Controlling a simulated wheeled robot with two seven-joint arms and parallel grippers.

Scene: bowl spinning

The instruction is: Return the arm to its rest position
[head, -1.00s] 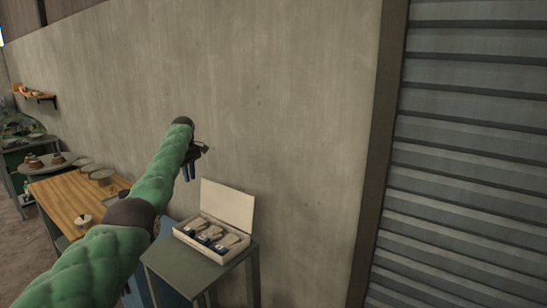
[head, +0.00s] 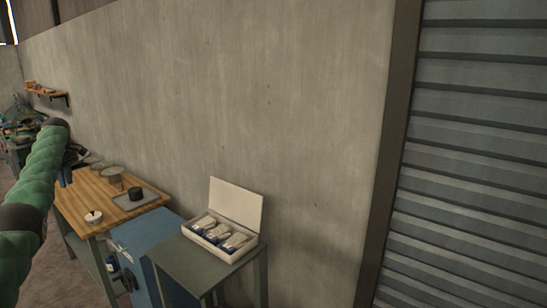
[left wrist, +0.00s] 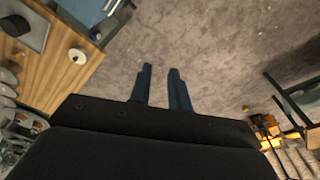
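My left arm (head: 40,175), in a green quilted sleeve with dark bands, rises along the left edge of the head view. My left gripper (head: 67,178) shows small near the arm's far end, pointing down, in front of the far end of the wooden workbench. In the left wrist view, the dark fingers of my left gripper (left wrist: 160,72) stand apart with a gap between them. Nothing is between them, and bare floor shows beyond. My right gripper is in neither view.
The wooden bench (head: 115,203) holds a grey plate, a dark round piece and a small white item. A blue cabinet (head: 147,240) and a grey table (head: 213,266) bearing an open white box (head: 236,206) stand right of it. The floor (left wrist: 205,45) below the gripper is clear.

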